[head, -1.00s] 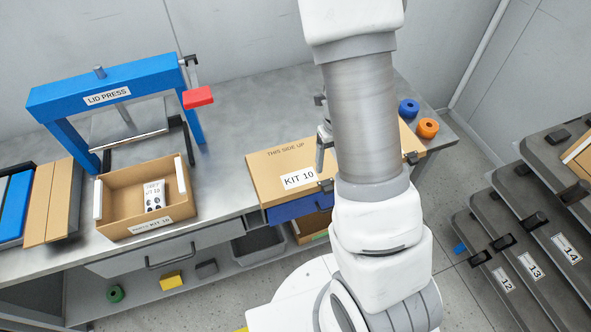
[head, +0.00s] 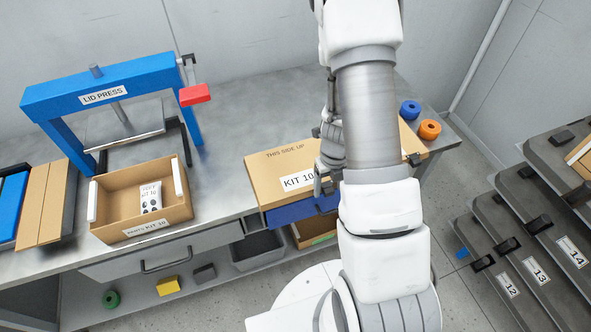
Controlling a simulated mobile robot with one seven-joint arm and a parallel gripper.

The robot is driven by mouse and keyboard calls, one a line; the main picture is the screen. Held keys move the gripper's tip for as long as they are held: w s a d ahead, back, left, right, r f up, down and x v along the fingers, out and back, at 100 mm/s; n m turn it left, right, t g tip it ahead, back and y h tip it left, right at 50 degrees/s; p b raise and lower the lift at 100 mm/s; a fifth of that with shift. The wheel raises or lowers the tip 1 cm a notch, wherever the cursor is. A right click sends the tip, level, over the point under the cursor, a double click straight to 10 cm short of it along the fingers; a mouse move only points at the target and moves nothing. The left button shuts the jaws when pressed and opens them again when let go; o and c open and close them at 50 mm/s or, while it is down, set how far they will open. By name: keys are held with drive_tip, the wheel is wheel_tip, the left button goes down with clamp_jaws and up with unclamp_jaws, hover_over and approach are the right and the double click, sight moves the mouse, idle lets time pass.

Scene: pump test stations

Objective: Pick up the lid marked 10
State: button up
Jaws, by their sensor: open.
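The lid marked KIT 10 (head: 274,175) is a flat cardboard panel with "THIS SIDE UP" printed on it and a white label near its front edge. It rests over a blue support (head: 290,213) at the bench's front edge. My gripper (head: 322,183) is open at the lid's right part, by the right end of the label. My arm hides the right part of the lid and much of the gripper, so I cannot tell whether the fingers touch it.
An open cardboard box (head: 143,200) marked PARTS KIT 10 stands left, before the blue lid press (head: 104,95). Dark numbered racks (head: 510,255) stand right. The bench middle is clear.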

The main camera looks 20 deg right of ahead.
clamp_jaws()
drive_tip(key=shift+r, duration=0.15)
idle(0.4)
